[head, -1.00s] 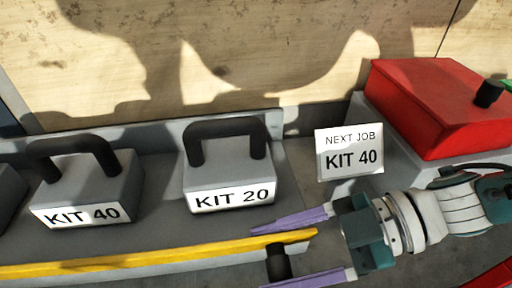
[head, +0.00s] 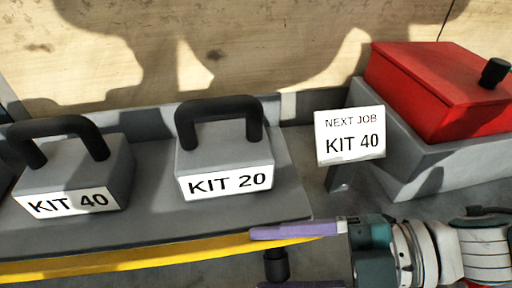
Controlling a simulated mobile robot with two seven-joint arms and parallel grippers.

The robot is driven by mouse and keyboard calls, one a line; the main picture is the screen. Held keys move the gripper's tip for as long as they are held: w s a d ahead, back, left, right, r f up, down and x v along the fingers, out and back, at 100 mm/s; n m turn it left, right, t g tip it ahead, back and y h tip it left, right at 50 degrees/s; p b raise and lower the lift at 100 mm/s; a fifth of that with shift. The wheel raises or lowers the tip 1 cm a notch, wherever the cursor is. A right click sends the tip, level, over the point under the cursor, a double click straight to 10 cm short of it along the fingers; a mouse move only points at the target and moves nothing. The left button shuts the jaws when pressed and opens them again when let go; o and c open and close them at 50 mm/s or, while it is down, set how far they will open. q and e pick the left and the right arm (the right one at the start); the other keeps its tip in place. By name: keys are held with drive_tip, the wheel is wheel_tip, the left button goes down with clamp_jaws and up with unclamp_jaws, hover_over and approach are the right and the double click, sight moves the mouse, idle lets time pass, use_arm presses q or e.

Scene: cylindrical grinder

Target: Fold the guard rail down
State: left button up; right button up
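The guard rail (head: 150,261) is a yellow bar. It runs along the front edge of the grey kit shelf, below the kit blocks in the head view. Its right end is partly hidden behind my gripper's upper finger. A black knob (head: 276,266) shows below the rail's right end. My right gripper (head: 298,258) comes in from the right. Its two purple fingers are well apart, one above and one below the knob in the picture. I see no clear contact with the knob, and the lower finger is cut by the frame. My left gripper is not in view.
Grey blocks with black handles, KIT 40 (head: 68,178) and KIT 20 (head: 224,165), stand on the shelf (head: 150,225). A NEXT JOB KIT 40 sign (head: 350,135) stands to their right. A red box (head: 440,95) sits on a grey base behind my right arm.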

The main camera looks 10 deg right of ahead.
drive_tip(key=shift+s+d+f, duration=0.1)
drive_tip(key=shift+s+f, duration=0.15)
drive_tip(key=shift+f, duration=0.1)
drive_tip(key=o, duration=0.9)
drive_tip(key=shift+o, duration=1.4)
drive_tip(key=shift+r, duration=0.25)
drive_tip(key=shift+r+p, duration=0.3)
drive_tip(key=shift+r, duration=0.1)
wheel_tip(320, 180, up, 19)
drive_tip(key=p, duration=0.6)
drive_tip(key=shift+p, duration=0.3)
